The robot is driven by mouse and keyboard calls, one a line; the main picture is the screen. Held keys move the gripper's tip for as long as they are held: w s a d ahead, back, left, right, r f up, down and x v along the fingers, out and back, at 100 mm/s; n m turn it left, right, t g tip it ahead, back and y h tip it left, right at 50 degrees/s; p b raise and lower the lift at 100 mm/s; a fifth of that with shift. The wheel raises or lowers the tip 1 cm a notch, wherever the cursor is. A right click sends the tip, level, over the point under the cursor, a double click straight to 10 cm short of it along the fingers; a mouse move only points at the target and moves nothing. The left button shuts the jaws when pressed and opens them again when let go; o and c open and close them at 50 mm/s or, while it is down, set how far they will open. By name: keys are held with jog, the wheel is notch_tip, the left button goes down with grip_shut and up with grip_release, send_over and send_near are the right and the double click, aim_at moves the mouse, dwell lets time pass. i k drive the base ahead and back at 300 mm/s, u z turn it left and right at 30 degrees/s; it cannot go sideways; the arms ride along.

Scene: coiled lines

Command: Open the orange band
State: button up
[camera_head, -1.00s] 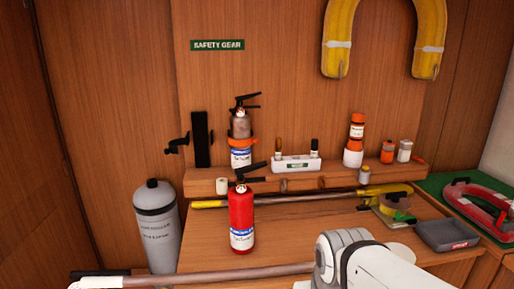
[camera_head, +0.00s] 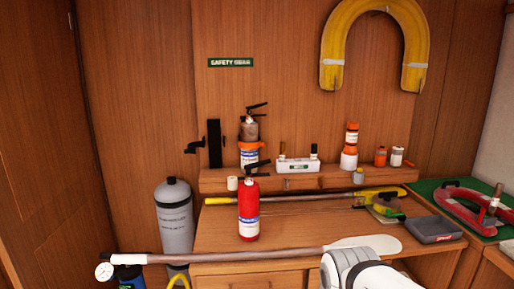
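The orange band (camera_head: 249,145) goes around the grey extinguisher (camera_head: 249,131) that stands upright on the wooden shelf against the back wall. The band looks closed around the body, but its latch is too small to make out. A white label with blue shows just below the band. My gripper is out of view; only a white link of my arm shows at the bottom, right of centre, well below and in front of the shelf.
A red extinguisher (camera_head: 248,215) stands on the counter in front of the shelf. A black bracket (camera_head: 214,145) is left of the band, and a white holder (camera_head: 298,164) is right. A long paddle (camera_head: 235,256) crosses the foreground. A grey cylinder (camera_head: 174,220) stands left.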

aim_at(248, 146)
jog(key=u, duration=0.1)
jog(key=i, duration=0.9)
jog(key=z, duration=0.05)
